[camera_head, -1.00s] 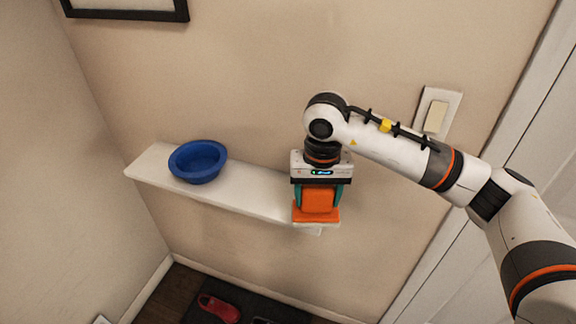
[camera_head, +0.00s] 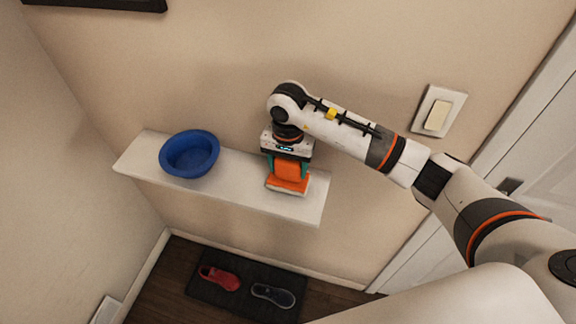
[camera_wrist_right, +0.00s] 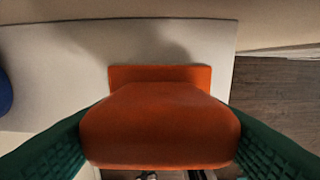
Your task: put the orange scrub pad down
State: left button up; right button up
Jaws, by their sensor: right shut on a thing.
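The orange scrub pad (camera_head: 289,178) has a raised orange grip on a flat base with a pale underside. It is at the right part of the white wall shelf (camera_head: 232,187). My right gripper (camera_head: 290,170) points down and is shut on the pad's raised grip, one teal finger on each side. In the right wrist view the pad (camera_wrist_right: 160,125) fills the middle between the green fingers, over the pale shelf top (camera_wrist_right: 60,60). Whether its base touches the shelf or hovers just over it, I cannot tell. My left gripper is not in view.
A blue bowl (camera_head: 190,155) stands on the shelf's left part, with bare shelf between it and the pad. Below, a dark mat (camera_head: 245,300) holds a red shoe (camera_head: 220,278) and a dark shoe (camera_head: 273,295). A light switch (camera_head: 438,113) is on the wall at right.

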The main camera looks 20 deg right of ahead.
jog(key=shift+s+f, duration=0.1)
jog(key=shift+f, duration=0.7)
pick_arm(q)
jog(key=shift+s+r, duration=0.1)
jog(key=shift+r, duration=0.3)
pick_arm(e)
jog(key=shift+s, duration=0.1)
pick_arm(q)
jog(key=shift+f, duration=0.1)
pick_arm(e)
jog(key=shift+f, duration=0.1)
jog(key=shift+f, duration=0.15)
jog(key=o, duration=1)
jog(key=shift+c, duration=0.2)
